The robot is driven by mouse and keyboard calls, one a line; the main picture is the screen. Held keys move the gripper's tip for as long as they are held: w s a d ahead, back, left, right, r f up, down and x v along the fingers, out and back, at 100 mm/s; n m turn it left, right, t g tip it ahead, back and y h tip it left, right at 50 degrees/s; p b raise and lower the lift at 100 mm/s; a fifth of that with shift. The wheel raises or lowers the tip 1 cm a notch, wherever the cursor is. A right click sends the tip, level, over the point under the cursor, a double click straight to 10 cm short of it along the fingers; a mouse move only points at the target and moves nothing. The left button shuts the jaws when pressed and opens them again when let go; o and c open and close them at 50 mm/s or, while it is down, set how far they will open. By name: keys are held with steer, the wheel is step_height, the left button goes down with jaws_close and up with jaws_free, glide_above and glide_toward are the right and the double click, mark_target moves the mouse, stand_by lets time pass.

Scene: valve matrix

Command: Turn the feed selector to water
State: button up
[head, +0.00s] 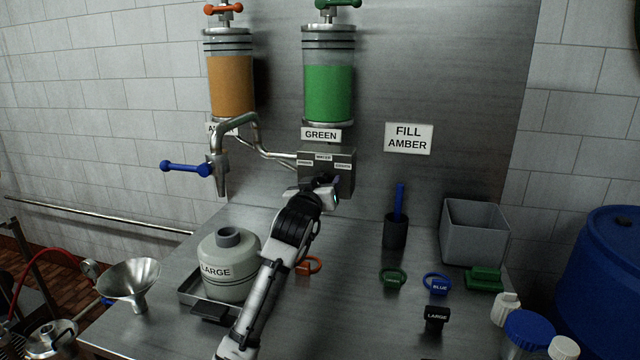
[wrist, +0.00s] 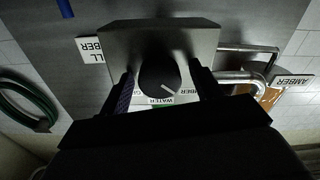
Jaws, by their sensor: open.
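The feed selector is a dark round knob (wrist: 159,76) on a grey metal box (head: 340,162) below the green cylinder. Its white pointer line slants to the lower right in the upside-down wrist view, toward the label right of WATER. The WATER label (wrist: 160,100) sits at the middle of the dial edge and also shows in the head view (head: 323,157). My gripper (wrist: 162,90) is open, one finger on each side of the knob; contact cannot be told. In the head view my gripper (head: 328,188) hides the knob.
A bent steel pipe with a blue-handled tap (head: 186,168) is left of the box. A LARGE vessel (head: 229,275) stands below on a tray. A dark cup (head: 395,232), a grey bin (head: 475,235) and several small tags are to the right. A FILL AMBER sign (head: 409,138) hangs on the panel.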

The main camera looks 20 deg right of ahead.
steer(key=c, duration=1)
steer(key=shift+o, duration=0.2)
steer(key=shift+m, duration=0.4)
steer(key=m+b, duration=0.2)
steer(key=m, duration=0.2)
steer(key=shift+f+m, duration=0.1)
steer(key=shift+m, duration=0.2)
steer(key=m+b, duration=0.1)
steer(key=m, duration=0.3)
steer(key=shift+b, duration=0.3)
steer(key=shift+m, duration=0.3)
steer(key=o, duration=1)
steer(key=shift+c, duration=0.2)
